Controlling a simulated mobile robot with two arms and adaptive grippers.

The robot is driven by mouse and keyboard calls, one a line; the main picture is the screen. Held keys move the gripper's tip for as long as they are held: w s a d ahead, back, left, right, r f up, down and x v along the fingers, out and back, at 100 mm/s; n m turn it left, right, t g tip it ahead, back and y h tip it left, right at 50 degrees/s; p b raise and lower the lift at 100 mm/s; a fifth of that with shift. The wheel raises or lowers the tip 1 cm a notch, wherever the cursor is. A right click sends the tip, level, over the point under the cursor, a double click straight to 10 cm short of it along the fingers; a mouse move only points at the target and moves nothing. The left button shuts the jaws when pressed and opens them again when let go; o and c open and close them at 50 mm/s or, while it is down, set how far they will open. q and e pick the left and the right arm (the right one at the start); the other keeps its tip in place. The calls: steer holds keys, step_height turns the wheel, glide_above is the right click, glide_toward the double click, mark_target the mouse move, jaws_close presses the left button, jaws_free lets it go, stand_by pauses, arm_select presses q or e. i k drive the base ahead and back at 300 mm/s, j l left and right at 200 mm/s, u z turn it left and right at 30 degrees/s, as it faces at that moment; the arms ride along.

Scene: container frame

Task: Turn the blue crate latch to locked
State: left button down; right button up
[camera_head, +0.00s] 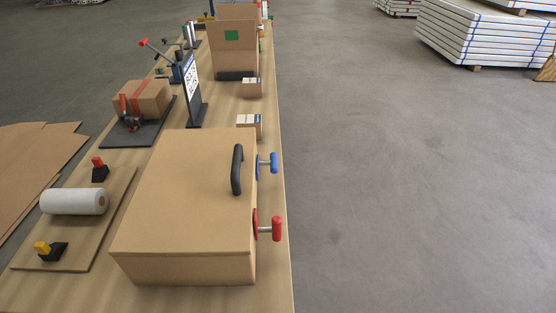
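A large tan crate (185,200) sits on the long wooden table, with a black handle (237,170) on its lid near the right edge. The blue latch (268,163) sticks out from the crate's right side, toward the far end. Its knob stands upright at the end of a short metal shaft. A red latch (272,228) sticks out from the same side, nearer to me. I cannot tell from this view whether the blue latch is locked. Neither of my grippers is in view.
A board with a white roll (75,202) lies left of the crate. Small boxes (249,122), a sign (191,90) and a taped carton (143,98) stand behind it. The floor (400,200) right of the table is clear; stacked panels (485,40) stand far off.

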mark_target(273, 162)
steer(key=u, duration=0.3)
steer(key=i+l+u, duration=0.15)
steer(key=l+u, duration=0.85)
steer(key=l, duration=0.2)
steer(key=k+l+u, duration=0.1)
steer(key=l+u, duration=0.4)
steer(key=l, duration=0.15)
